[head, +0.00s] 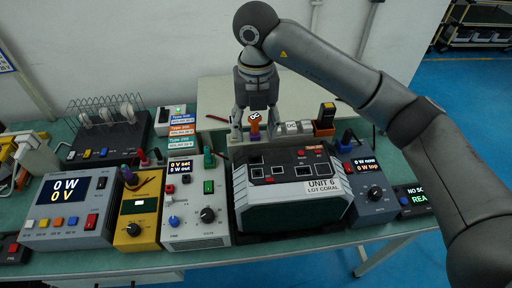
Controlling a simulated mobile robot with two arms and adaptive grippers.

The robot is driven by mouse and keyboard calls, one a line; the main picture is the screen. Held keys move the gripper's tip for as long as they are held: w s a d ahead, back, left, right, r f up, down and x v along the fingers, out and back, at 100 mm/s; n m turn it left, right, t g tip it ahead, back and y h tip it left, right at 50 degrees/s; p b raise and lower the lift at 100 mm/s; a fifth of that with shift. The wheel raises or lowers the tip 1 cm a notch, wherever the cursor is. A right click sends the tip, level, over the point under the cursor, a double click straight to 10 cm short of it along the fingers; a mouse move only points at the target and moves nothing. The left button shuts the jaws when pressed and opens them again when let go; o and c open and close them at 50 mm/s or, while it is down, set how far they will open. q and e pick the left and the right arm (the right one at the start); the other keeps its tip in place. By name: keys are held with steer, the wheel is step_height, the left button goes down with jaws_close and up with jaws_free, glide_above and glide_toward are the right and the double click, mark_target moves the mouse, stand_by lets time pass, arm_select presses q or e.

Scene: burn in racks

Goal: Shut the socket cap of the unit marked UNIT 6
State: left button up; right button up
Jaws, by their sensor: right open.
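The unit marked UNIT 6 (290,206) is a dark box with a ribbed front and a label reading UNIT 6, LOT CORAL. Its grey top panel carries several dark square sockets, with one socket (256,172) at its left, and red buttons. The socket cap is too small to make out for certain. My right gripper (255,132) points down behind the unit's back edge. It is open, its fingers on either side of an orange piece (254,121) marked DC; contact cannot be told. My left gripper is not in view.
A grey DC piece (292,127) and an orange-and-black block (325,119) stand behind the unit. A white power supply (196,208) stands close on its left, a dark meter box (371,192) on its right. My right arm crosses the right side. The wall is behind.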

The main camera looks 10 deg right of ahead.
mark_target(256, 157)
step_height(256, 157, down, 9)
steer(key=p, duration=0.3)
steer(key=shift+r, duration=0.2)
steer(key=shift+f, duration=0.7)
steer(key=c, duration=1)
steer(key=shift+s+f+t+b, duration=0.1)
steer(key=shift+f+t+b, duration=0.3)
steer(key=shift+b, duration=0.45)
steer(key=shift+s+r+t+b, duration=0.1)
steer(key=shift+r+t+b, duration=0.05)
steer(key=shift+t+b, duration=0.2)
steer(key=o, duration=1)
